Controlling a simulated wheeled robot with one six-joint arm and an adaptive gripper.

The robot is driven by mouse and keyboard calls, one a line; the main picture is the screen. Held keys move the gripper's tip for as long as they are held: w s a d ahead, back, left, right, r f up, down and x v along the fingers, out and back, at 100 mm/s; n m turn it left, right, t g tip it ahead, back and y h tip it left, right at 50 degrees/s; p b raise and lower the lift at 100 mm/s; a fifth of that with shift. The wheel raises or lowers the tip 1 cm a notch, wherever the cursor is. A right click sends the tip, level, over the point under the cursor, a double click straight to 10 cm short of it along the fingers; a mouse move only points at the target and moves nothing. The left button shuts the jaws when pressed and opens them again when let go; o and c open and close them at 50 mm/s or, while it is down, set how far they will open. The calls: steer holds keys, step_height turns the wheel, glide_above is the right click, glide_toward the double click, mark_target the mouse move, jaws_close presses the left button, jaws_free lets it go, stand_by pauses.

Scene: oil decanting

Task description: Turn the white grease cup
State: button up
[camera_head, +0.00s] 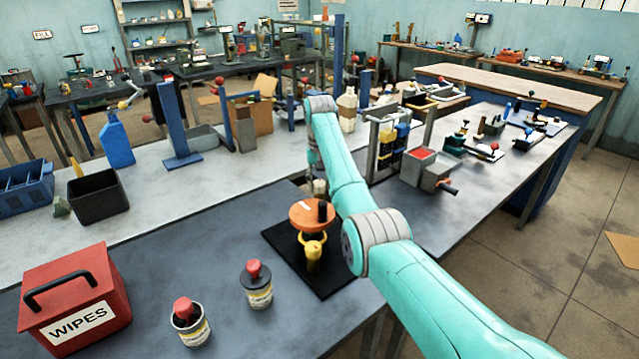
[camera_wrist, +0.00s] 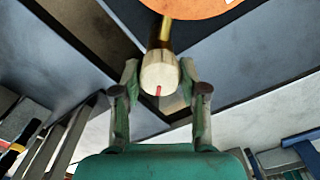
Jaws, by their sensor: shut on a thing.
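The white grease cup (camera_wrist: 160,74) is pale and rounded with a short red mark on its end. It sits on a brass stem (camera_wrist: 165,30) beside the orange disc (camera_wrist: 190,6). My gripper (camera_wrist: 160,78) has one finger on each side of the cup and is shut on it. In the head view the cup (camera_head: 320,187) shows small behind the orange disc (camera_head: 308,214), which stands on a yellow fitting (camera_head: 313,248) over a black plate (camera_head: 285,262). My arm hides most of the gripper there.
A red WIPES box (camera_head: 75,298) and two red-topped jars (camera_head: 190,325) (camera_head: 257,288) stand at the front left. A black bin (camera_head: 98,197) and blue bottle (camera_head: 116,140) are behind. A red-topped grey device (camera_head: 425,170) stands right of my arm.

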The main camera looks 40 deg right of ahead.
stand_by(0.4)
steer(key=o, duration=1.1)
steer(key=shift+o, duration=0.2)
